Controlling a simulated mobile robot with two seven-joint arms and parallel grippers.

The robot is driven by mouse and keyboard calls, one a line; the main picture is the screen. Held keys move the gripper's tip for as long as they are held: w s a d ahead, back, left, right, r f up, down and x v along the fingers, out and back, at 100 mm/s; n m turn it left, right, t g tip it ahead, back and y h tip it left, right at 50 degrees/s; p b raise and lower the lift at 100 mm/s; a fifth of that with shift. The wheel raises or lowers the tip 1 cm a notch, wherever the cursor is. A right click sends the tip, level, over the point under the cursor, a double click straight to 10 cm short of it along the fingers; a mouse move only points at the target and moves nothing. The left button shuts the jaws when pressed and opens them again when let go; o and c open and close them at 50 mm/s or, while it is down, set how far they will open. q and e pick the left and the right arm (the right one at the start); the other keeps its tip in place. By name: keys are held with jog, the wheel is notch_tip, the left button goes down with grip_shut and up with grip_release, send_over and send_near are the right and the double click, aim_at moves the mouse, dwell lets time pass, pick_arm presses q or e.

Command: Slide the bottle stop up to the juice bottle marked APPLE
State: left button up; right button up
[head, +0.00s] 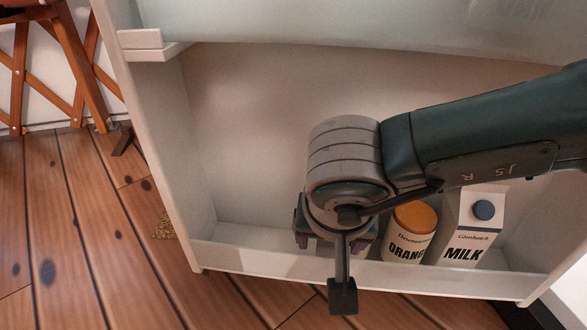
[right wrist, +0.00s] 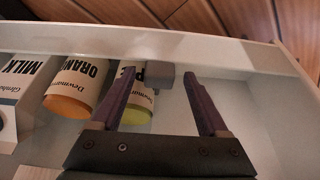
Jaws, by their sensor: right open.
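My right gripper (head: 335,240) points down into the white door shelf, open, and its fingers also show in the right wrist view (right wrist: 160,75). A small grey block, the bottle stop (right wrist: 163,76), sits at the shelf's front rail between the fingertips, with no clear grip on it. The APPLE bottle (right wrist: 138,110) has a white label and a yellow-green cap, and is partly covered by the left finger in that view. The stop appears right beside its label; I cannot tell whether they touch. My left gripper is not in view.
The ORANGE bottle (head: 410,232) and the MILK carton (head: 470,228) stand to the right of my gripper in the head view. The front rail (head: 270,264) bounds the shelf. The shelf floor left of my gripper is clear. Wooden floor (head: 90,230) lies outside.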

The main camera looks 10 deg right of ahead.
grip_shut()
dwell(0.6)
dwell(0.8)
